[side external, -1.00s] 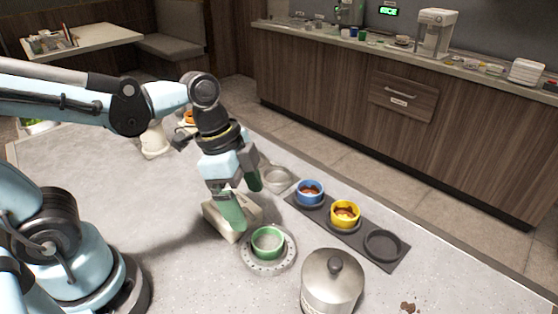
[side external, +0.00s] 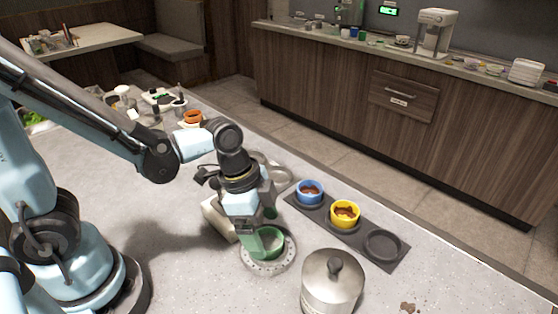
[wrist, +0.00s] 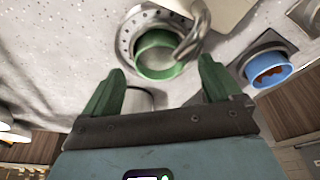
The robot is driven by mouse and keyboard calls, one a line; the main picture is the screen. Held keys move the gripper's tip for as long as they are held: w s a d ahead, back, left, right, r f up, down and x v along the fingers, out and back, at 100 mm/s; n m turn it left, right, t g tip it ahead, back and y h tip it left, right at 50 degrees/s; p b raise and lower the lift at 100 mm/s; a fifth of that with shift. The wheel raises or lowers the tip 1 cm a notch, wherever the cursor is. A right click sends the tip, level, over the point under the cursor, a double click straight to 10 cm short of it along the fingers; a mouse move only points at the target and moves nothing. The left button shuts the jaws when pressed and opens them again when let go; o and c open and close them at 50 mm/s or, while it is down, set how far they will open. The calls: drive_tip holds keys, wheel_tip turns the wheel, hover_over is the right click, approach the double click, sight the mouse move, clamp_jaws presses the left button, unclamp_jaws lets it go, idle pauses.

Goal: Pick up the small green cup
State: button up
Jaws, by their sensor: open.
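The small green cup (side external: 270,246) stands upright on a round grey perforated plate (side external: 258,268), and its inside looks empty. In the wrist view the cup (wrist: 158,55) lies just beyond and between my two green fingertips. My gripper (side external: 260,228) is open and points down at the cup's left and far side, with one finger overlapping the cup in the side view. In the wrist view my gripper (wrist: 162,66) holds nothing between its fingers. I cannot tell whether a finger touches the cup.
A dark tray (side external: 365,242) to the right has a blue cup (side external: 310,193), a yellow cup (side external: 345,215) and an empty well (side external: 383,246). A steel lidded pot (side external: 332,285) stands close at front right.

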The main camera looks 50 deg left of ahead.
sight(266, 248)
drive_tip(key=shift+x, duration=1.1)
drive_tip(key=c, duration=1.1)
drive_tip(key=shift+r, duration=0.1)
drive_tip(key=shift+r, duration=4.9)
